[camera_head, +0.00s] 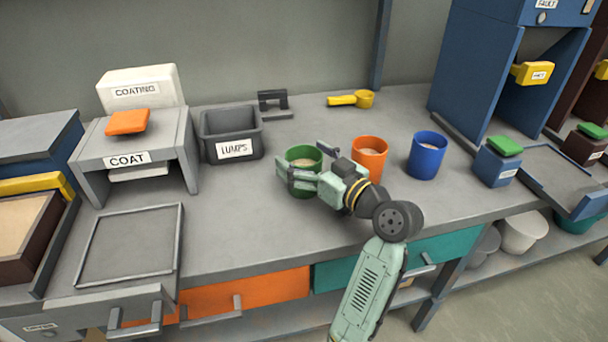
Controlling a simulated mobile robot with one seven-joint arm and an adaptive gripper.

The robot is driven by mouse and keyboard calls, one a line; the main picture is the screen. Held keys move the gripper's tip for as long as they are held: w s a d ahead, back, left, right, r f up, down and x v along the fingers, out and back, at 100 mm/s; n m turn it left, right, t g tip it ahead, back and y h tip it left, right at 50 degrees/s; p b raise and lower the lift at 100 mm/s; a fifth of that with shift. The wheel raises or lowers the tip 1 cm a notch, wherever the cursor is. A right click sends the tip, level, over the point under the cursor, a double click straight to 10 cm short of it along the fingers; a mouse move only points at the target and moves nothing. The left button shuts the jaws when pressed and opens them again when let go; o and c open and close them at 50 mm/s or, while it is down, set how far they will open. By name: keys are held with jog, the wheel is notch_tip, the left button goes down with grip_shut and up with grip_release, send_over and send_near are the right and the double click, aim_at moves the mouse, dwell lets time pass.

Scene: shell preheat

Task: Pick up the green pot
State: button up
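The green pot (304,154) stands upright on the grey bench, with pale contents showing inside. My gripper (311,166) reaches to it from the right. One finger crosses the front of the pot and the other shows at its right rear side. The fingers look spread, and I cannot tell whether either touches the pot. The gripper hides part of the pot's front and right side.
An orange pot (371,154) stands close behind my gripper, and a blue pot (427,156) stands farther right. The LUMPS bin (232,137) is to the left. A yellow scoop (352,99) lies at the back. The bench front left of the green pot is clear.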

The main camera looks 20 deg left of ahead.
jog(key=c, duration=1.8)
grip_shut()
jog(key=shift+r, duration=0.2)
